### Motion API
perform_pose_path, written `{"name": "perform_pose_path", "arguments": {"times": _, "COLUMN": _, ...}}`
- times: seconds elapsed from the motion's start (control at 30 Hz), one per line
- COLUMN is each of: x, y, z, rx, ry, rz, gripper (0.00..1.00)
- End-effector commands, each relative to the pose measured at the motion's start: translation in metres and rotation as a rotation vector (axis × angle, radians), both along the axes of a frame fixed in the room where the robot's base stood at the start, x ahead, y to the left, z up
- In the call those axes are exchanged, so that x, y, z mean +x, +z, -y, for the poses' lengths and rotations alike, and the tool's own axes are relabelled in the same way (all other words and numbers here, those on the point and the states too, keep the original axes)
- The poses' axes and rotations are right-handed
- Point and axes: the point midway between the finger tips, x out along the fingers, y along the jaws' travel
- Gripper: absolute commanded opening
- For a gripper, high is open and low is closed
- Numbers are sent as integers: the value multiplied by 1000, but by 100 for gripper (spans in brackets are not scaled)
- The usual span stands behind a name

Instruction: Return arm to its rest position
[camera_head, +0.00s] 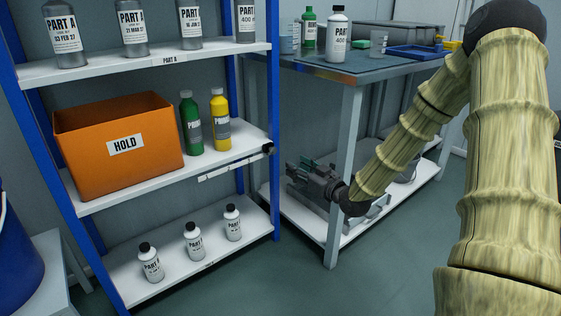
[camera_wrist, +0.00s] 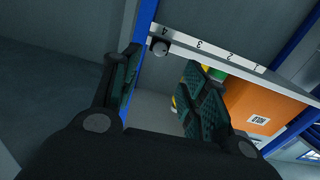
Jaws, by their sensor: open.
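My arm (camera_head: 400,148) has a bamboo-like skin and reaches down and left from the upper right in the head view. My gripper (camera_head: 298,172) is at its end, just right of the shelf rack's right post and in front of the workbench. In the wrist view my gripper (camera_wrist: 162,82) has its two dark green-padded fingers apart, with nothing held between them. Beyond the fingers is the rack's middle shelf edge (camera_wrist: 225,55), with a numbered strip and a round black knob (camera_wrist: 160,47).
The blue-posted rack holds an orange HOLD box (camera_head: 85,145), a green bottle (camera_head: 190,125), a yellow bottle (camera_head: 220,120) and several other bottles. The workbench (camera_head: 330,68) carries bottles and trays. A blue bin (camera_head: 18,255) stands at left. Floor (camera_head: 385,275) is clear in front.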

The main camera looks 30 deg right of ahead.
Motion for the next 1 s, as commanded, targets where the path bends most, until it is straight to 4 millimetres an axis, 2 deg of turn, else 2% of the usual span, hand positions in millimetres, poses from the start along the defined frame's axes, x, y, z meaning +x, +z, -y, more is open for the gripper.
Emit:
{"name": "perform_pose_path", "arguments": {"times": 0.23, "x": 0, "y": -1, "z": -1, "rx": 0, "ry": 1, "rz": -4, "gripper": 45}}
{"name": "perform_pose_path", "arguments": {"times": 0.37, "x": 0, "y": -10, "z": -12, "rx": 3, "ry": 4, "rz": -49, "gripper": 45}}
{"name": "perform_pose_path", "arguments": {"times": 0.47, "x": -2, "y": -31, "z": -29, "rx": 9, "ry": 5, "rz": -132, "gripper": 45}}
{"name": "perform_pose_path", "arguments": {"times": 0.67, "x": -19, "y": -90, "z": -76, "rx": 29, "ry": 4, "rz": -352, "gripper": 45}}
{"name": "perform_pose_path", "arguments": {"times": 0.87, "x": -55, "y": -153, "z": -125, "rx": 44, "ry": -3, "rz": -581, "gripper": 45}}
{"name": "perform_pose_path", "arguments": {"times": 1.0, "x": -92, "y": -195, "z": -158, "rx": 51, "ry": -12, "rz": -743, "gripper": 45}}
